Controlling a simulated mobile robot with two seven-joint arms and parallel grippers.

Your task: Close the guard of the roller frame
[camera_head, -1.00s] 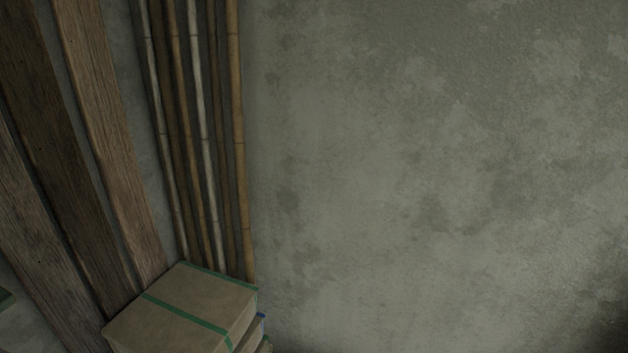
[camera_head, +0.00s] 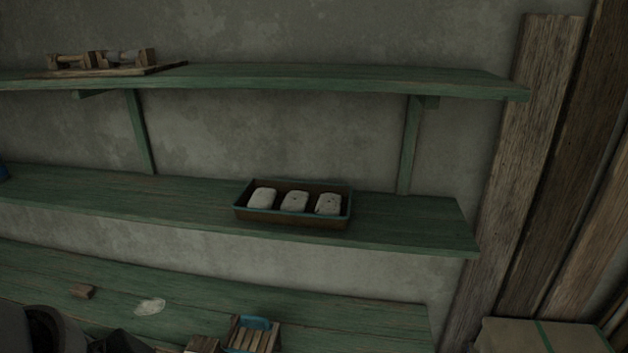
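I cannot tell for sure which thing is the roller frame. A small wooden slatted piece with a blue part (camera_head: 252,337) stands at the bottom edge of the view on the green bench, cut off by the frame. No guard can be made out clearly on either. Dark rounded shapes at the lower left look like part of my own arm. Neither gripper's fingers show.
A green top shelf (camera_head: 300,80) and a middle shelf (camera_head: 400,222) run along the wall above the green bench (camera_head: 330,305). A tray (camera_head: 292,219) with three pale blocks sits on the middle shelf. Planks (camera_head: 520,160) lean at right above a box (camera_head: 510,338).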

